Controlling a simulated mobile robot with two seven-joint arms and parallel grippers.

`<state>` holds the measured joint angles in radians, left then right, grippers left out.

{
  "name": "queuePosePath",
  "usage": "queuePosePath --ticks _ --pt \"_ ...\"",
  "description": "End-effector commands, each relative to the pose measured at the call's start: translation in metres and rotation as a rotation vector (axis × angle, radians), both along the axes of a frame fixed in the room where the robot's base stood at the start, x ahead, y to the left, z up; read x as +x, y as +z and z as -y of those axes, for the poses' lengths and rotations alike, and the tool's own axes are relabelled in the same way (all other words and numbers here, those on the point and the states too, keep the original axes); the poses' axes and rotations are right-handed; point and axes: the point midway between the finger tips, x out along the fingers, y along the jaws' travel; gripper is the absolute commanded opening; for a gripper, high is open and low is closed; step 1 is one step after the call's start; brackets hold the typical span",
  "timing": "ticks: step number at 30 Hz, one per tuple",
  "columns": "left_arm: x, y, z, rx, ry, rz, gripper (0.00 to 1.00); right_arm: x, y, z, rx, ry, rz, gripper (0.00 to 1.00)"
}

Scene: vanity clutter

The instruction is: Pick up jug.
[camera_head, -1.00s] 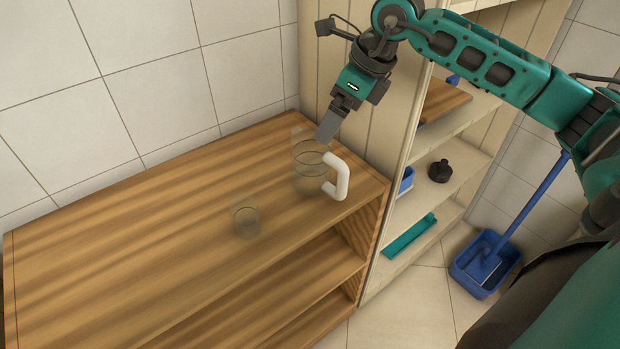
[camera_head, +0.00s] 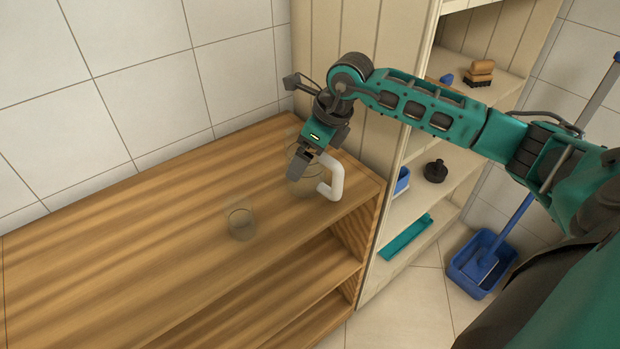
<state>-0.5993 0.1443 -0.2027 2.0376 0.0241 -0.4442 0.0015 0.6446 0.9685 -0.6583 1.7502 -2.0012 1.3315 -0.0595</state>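The jug is a clear glass jug with a white handle (camera_head: 334,178), standing upright near the right end of the wooden cabinet top. Its glass body is faint and partly hidden behind my gripper. My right gripper (camera_head: 297,168) points down over the jug, its grey fingers in front of or inside the glass body, left of the handle. I cannot tell whether the fingers touch the glass or how far apart they are. My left gripper is not in view.
A small clear glass (camera_head: 241,224) stands on the wooden top (camera_head: 130,240), left of the jug. The left of the top is clear.

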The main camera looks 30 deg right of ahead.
Motion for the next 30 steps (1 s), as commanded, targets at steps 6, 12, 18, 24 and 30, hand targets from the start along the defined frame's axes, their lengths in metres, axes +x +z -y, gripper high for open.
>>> queuePosePath --ticks 6,12,18,24,30 --pt "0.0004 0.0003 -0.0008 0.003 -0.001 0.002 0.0 -0.0001 0.0004 0.0001 0.0 0.0 0.0 0.88" --pt "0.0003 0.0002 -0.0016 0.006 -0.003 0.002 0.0 -0.0001 0.0006 0.0001 0.0 0.0 0.0 0.68" --pt "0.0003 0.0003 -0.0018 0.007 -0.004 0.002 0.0 0.0 0.0007 0.0001 0.001 0.0 0.001 0.49" --pt "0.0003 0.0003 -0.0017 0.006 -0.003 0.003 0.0 0.0002 0.0013 0.0002 0.0 0.0 0.002 0.36" --pt "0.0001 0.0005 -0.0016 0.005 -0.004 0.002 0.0 0.0003 0.0025 0.0003 0.0 0.0 0.002 0.36"
